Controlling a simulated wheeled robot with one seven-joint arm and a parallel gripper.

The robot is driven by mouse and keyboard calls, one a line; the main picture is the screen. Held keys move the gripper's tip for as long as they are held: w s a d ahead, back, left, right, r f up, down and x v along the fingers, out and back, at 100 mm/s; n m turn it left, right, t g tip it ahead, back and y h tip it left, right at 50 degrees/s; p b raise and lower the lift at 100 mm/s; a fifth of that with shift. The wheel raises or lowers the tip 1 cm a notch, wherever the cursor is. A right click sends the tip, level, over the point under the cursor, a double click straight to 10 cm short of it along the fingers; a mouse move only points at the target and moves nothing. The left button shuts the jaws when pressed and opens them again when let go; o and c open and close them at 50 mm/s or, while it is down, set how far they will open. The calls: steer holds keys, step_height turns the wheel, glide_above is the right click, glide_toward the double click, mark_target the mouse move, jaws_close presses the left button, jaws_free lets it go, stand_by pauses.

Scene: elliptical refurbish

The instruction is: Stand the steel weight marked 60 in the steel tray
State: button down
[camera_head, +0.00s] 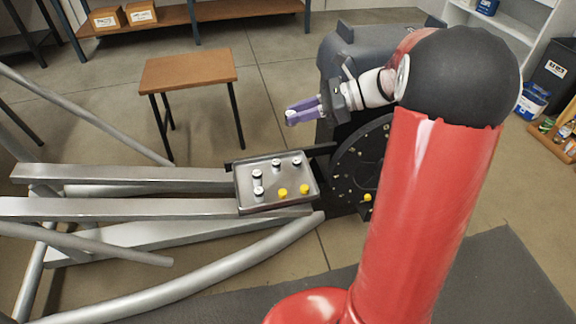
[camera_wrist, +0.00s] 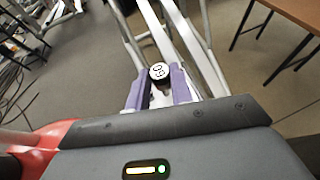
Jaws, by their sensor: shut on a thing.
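My gripper (camera_head: 304,110) has purple fingers and is raised in the air, behind and above the steel tray (camera_head: 274,179). It is shut on a small steel weight (camera_wrist: 158,71) with a white, dark-rimmed top. The top's figures are small and turned, and look like 60. In the head view the held weight shows as a small pale spot (camera_head: 292,116) at the fingertips. The tray lies on a metal frame and holds several small weights: steel ones with white tops (camera_head: 257,175) and two yellow ones (camera_head: 283,193). Their markings are too small to read.
A dark machine with a round, bolted face (camera_head: 362,160) stands right of the tray. Metal beams (camera_head: 130,207) run left from under it. A small wooden table (camera_head: 188,70) stands behind. A shelf with cardboard boxes (camera_head: 107,18) is at the back. The air above the tray looks clear.

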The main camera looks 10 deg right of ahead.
mark_target(298, 180)
step_height(298, 180, down, 20)
steer(key=shift+r+b, duration=0.2)
steer(key=shift+b, duration=0.4)
steer(key=shift+f, duration=0.1)
steer(key=c, duration=1.6)
jaws_free()
steer(key=shift+o, duration=0.4)
